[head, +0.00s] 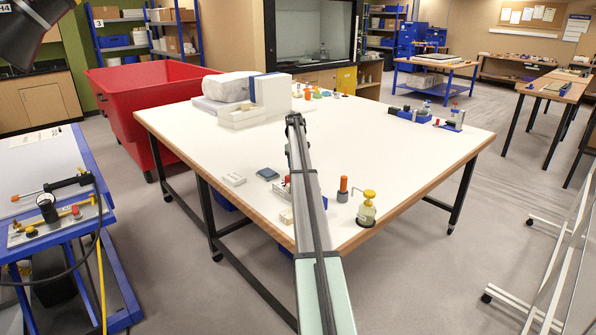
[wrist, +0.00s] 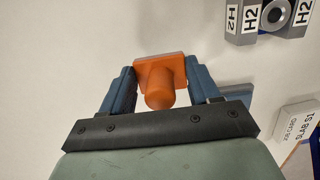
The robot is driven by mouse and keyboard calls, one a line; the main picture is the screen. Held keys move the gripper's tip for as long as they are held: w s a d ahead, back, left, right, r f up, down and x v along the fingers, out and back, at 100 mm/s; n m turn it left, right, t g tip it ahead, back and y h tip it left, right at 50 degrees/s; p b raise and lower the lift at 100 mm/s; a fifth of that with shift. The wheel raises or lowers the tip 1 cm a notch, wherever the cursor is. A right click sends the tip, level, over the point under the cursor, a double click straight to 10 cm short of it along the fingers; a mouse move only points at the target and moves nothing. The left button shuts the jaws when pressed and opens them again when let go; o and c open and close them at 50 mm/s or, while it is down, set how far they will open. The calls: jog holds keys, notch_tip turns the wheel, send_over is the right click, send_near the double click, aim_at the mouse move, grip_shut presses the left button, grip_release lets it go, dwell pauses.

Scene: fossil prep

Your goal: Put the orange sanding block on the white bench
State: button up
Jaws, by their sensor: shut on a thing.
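In the wrist view my gripper (wrist: 159,78) is shut on the orange sanding block (wrist: 160,66), which has a flat square part and a rounded knob. The block sits between the two blue fingers over a plain white surface. I cannot tell whether it touches that surface. In the head view the white bench (head: 390,150) has a wooden edge and fills the middle. My arm reaches across it, and I cannot make out the gripper or the held block there.
Grey H2 blocks (wrist: 275,18) and a white job card (wrist: 298,118) lie right of the gripper. The bench's right middle is clear.

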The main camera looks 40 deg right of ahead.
jog(key=shift+f, duration=0.95)
jog(key=shift+f, duration=0.1)
jog(key=o, duration=0.9)
jog(key=shift+o, duration=0.2)
jog(key=r, duration=0.4)
jog(key=w+r, duration=0.1)
jog(key=r, duration=0.7)
jog(key=shift+w, duration=0.2)
